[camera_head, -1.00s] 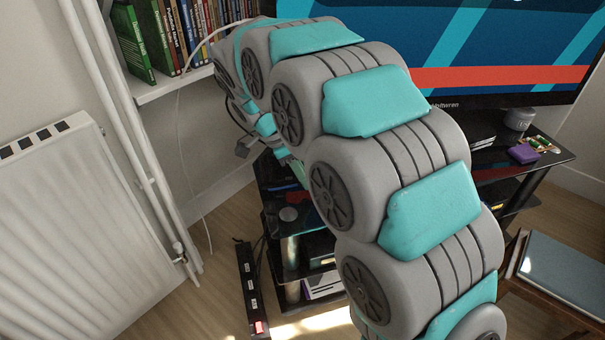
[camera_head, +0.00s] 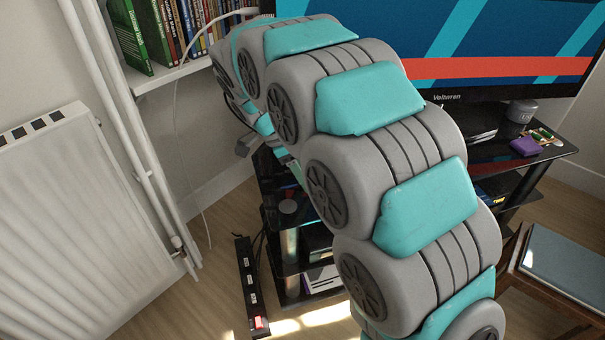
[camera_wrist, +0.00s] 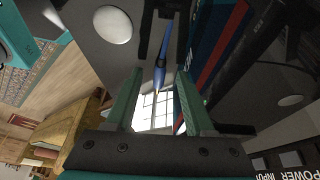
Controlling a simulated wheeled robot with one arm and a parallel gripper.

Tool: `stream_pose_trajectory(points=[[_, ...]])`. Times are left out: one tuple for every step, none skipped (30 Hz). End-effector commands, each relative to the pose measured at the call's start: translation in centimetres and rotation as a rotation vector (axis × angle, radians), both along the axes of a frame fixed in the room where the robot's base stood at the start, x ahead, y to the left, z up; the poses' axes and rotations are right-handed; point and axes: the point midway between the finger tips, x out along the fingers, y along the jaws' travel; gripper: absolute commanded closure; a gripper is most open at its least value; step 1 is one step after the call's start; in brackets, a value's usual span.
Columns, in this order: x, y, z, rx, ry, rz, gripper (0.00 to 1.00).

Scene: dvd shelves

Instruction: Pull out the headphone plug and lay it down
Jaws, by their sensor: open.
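In the wrist view, a slim blue headphone plug (camera_wrist: 161,66) with a narrow, gold-coloured tip shows over a dark glossy surface. My gripper (camera_wrist: 158,74) is open, with one green finger on each side of it. Gaps show between the plug and both fingers. The tip points toward the gripper's base, and I cannot tell whether it sits in a socket. In the head view my arm hides the plug and most of the gripper at the shelf's left end.
A black glass TV stand (camera_head: 487,152) carries a large television (camera_head: 520,92). A white round thing (camera_wrist: 112,24) is near the plug. A radiator (camera_head: 50,215) and pipes are left, with a power strip (camera_head: 247,283) on the floor. A chair (camera_head: 552,262) is right.

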Motion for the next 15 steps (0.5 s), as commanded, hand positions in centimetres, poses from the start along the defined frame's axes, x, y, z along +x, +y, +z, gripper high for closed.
stream_pose_trajectory(points=[[0.0, 0.0, 0.0, 0.000, 0.000, 0.000, 0.46], [0.0, 0.0, 0.0, 0.000, 0.000, 0.000, 0.46], [0.0, 0.0, 0.0, 0.000, 0.000, 0.000, 0.46], [0.0, 0.0, 0.0, 0.000, 0.000, 0.000, 0.46], [0.0, 0.0, 0.0, 0.000, 0.000, 0.000, 0.46], [0.0, 0.0, 0.1, 0.000, 0.000, 0.000, 0.46], [0.0, 0.1, 0.2, 0.000, -0.001, 0.000, 0.46], [0.0, 0.1, 0.3, 0.000, -0.001, -0.001, 0.46], [0.0, 0.2, 0.5, 0.000, -0.002, 0.000, 0.46], [0.0, 0.3, 0.7, 0.000, -0.002, 0.000, 0.46], [0.0, 0.4, 1.0, 0.000, -0.002, 0.000, 0.46], [0.0, 0.6, 1.4, 0.001, -0.002, 0.000, 0.46], [0.0, 0.7, 1.7, 0.001, -0.002, 0.000, 0.46], [-0.1, 0.9, 2.1, 0.001, -0.001, -0.001, 0.46], [-0.1, 1.1, 2.7, 0.002, -0.003, 0.000, 0.46]])
